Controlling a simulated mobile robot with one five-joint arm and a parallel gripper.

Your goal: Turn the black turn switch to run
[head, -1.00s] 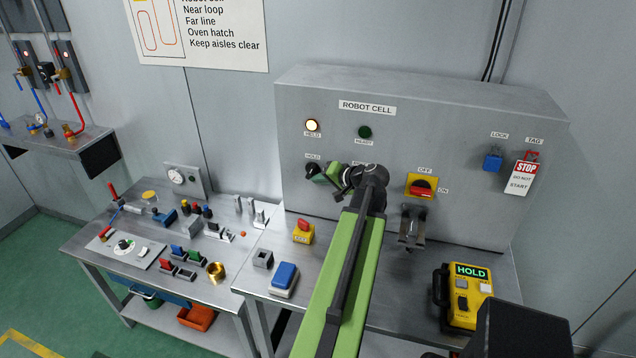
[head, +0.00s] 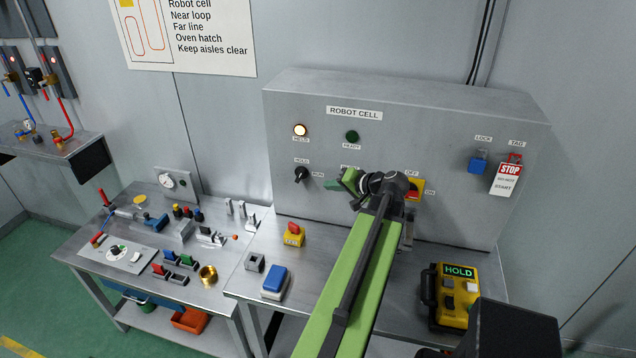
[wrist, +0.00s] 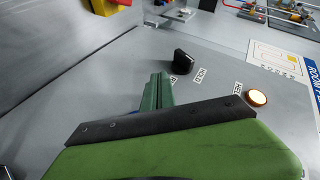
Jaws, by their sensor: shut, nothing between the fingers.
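The black turn switch (head: 301,174) is on the grey panel front, between a HOLD label above it and a RUN label to its right. Its exact pointing is hard to tell. The amber HELD lamp (head: 300,130) above it is lit; the green READY lamp (head: 351,137) looks dark. My gripper (head: 335,185) has green fingers, shut and empty, to the right of the switch with a gap between. In the wrist view the closed fingertips (wrist: 160,82) are apart from the black switch (wrist: 183,62). My arm hides part of the panel.
A yellow-and-red OFF/ON switch (head: 414,188) is right of my gripper, partly covered. A blue lock (head: 478,162) and a STOP tag (head: 507,178) hang farther right. A yellow HOLD pendant (head: 455,297) and a red-topped yellow block (head: 292,235) are on the bench below.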

